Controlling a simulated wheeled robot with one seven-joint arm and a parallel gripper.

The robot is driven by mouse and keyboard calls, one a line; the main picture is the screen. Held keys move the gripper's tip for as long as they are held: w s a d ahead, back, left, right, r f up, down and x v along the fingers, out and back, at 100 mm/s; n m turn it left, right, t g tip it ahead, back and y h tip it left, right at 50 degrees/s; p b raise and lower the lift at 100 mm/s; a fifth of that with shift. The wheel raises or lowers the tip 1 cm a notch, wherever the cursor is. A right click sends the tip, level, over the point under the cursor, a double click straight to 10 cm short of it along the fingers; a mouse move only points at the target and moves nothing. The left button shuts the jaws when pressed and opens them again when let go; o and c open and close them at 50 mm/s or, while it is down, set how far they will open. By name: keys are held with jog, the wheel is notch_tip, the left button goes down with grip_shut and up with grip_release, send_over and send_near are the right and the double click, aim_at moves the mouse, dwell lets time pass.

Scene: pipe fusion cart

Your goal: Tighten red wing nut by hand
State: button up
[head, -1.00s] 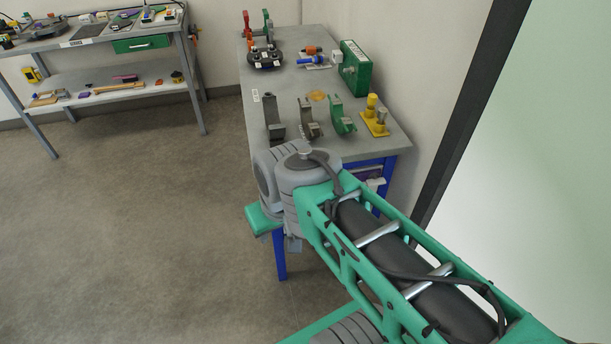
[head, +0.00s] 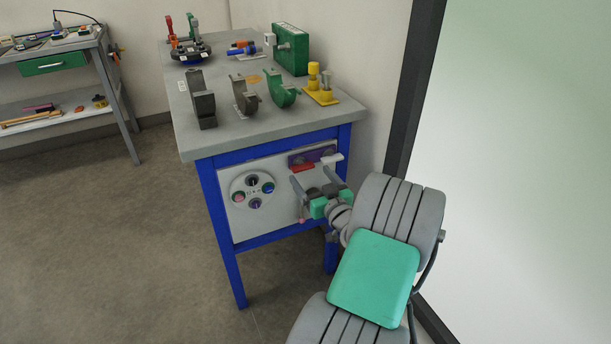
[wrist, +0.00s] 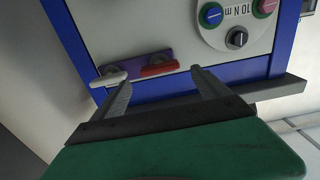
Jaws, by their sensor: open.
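A red bar-shaped piece, which looks like the red wing nut (head: 303,167), sits on a purple plate (head: 298,157) at the upper right of the cart's front panel. A similar white wing piece (head: 332,157) is beside it. In the wrist view the red piece (wrist: 158,69) lies between my finger ends, with the white piece (wrist: 108,79) by the left finger. My gripper (head: 313,180) is open and empty in front of the panel, just below the red piece. The gap in depth between the fingers and the red piece is hard to judge.
A round dial plate with knobs (head: 253,190) is left of the gripper on the panel. Blue cart legs (head: 222,230) frame it. Dark, brown and green clamp shells (head: 282,92) and a yellow stand (head: 321,88) are on the top. A wall is close at the right.

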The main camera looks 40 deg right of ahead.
aim_at(305, 168)
jog(key=x, duration=0.4)
jog(key=shift+w, duration=0.35)
jog(key=shift+c, duration=0.5)
jog(key=c, duration=1.3)
